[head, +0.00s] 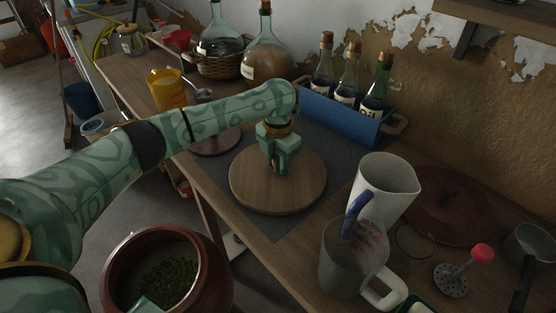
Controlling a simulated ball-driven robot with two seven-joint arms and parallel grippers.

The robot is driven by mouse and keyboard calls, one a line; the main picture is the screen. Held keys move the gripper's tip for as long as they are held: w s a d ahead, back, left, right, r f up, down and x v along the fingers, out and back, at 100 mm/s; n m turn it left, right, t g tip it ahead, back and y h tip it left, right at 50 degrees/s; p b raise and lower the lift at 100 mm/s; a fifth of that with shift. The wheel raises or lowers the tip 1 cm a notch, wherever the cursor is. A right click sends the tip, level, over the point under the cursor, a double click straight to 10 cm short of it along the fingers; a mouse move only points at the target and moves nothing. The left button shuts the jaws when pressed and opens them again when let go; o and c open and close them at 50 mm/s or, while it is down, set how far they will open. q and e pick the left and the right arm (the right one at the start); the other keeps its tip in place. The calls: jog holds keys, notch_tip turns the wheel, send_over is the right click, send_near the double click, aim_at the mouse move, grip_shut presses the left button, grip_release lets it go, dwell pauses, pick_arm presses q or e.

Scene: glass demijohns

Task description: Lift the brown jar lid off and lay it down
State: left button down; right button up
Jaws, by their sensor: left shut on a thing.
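The brown jar (205,270) stands at the bottom left with its mouth open, and green contents show inside. The lid, a round wooden disc (250,192), is over the dark mat on the table, away from the jar, and looks level. My left gripper (281,170) points down at the middle of the lid and is shut on it there. The fingers hide the part they grip. I cannot tell whether the lid's underside touches the mat.
A grey jug (384,190) and a clear measuring jug (345,262) stand right of the lid. A blue crate (340,117) with bottles is behind it. A reddish-brown disc (216,143) lies behind my arm. Dark mat (322,147) shows bare around the lid.

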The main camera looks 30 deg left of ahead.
pick_arm(q)
jog(key=c, duration=1)
grip_release()
notch_tip(320, 180, up, 16)
jog(key=p, duration=0.6)
jog(key=shift+r, duration=0.2)
jog(key=shift+f, duration=0.1)
